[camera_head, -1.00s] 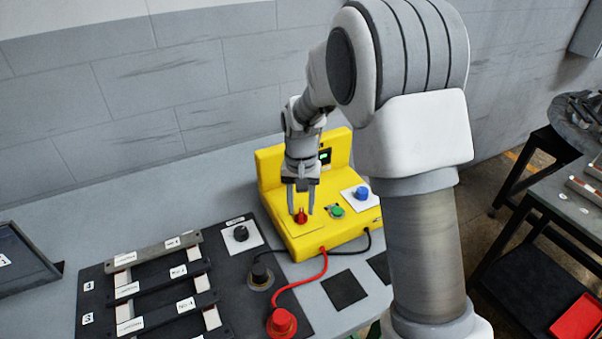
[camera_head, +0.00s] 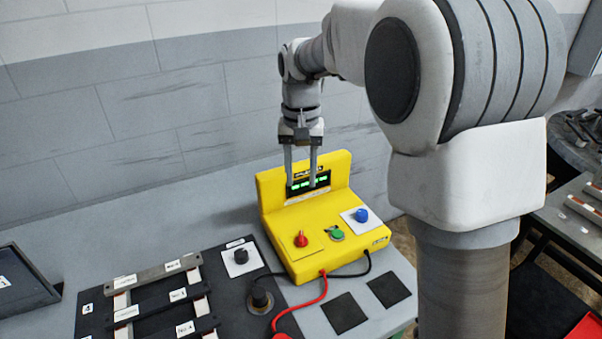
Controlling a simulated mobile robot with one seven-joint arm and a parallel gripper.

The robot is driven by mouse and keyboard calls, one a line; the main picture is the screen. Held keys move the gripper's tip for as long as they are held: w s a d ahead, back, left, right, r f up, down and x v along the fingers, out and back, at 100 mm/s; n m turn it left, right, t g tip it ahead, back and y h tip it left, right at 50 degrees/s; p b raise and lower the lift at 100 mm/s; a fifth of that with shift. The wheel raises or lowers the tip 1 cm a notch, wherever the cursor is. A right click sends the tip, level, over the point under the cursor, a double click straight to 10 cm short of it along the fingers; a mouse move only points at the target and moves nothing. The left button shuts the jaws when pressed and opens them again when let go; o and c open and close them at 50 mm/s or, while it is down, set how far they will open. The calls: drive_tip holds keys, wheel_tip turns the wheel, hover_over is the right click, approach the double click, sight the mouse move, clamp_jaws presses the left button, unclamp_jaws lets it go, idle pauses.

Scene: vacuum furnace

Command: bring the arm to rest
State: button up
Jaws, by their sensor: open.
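My gripper (camera_head: 302,181) is open and empty. Its two fingers point down in front of the green-lit display (camera_head: 322,181) on the back panel of the yellow device (camera_head: 268,196), above and behind the red knob (camera_head: 301,240). Nothing shows between the fingers, and they are apart from the knob. My arm reaches in from the right, and its large elbow covers much of the right side of the view.
The device also has a green button (camera_head: 337,233) and a blue knob (camera_head: 362,215). Black and red cables run from its front to the bench. A dark board with labelled bars (camera_head: 178,295) lies at left. A grey wall (camera_head: 140,130) stands behind.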

drive_tip(key=s+d+r+t, duration=0.1)
drive_tip(key=s+d+t, duration=0.1)
drive_tip(key=s, duration=0.6)
drive_tip(key=s+d+r+n+t, duration=0.1)
drive_tip(key=s+d, duration=0.3)
drive_tip(key=s, duration=0.4)
drive_tip(key=s+d+r+t, duration=0.2)
drive_tip(key=s+d+r, duration=0.1)
drive_tip(key=s, duration=0.5)
drive_tip(key=shift+s+d+n+t, duration=0.2)
drive_tip(key=shift+d+n+t, duration=0.1)
drive_tip(key=shift+d, duration=0.3)
drive_tip(key=shift+a, duration=0.25)
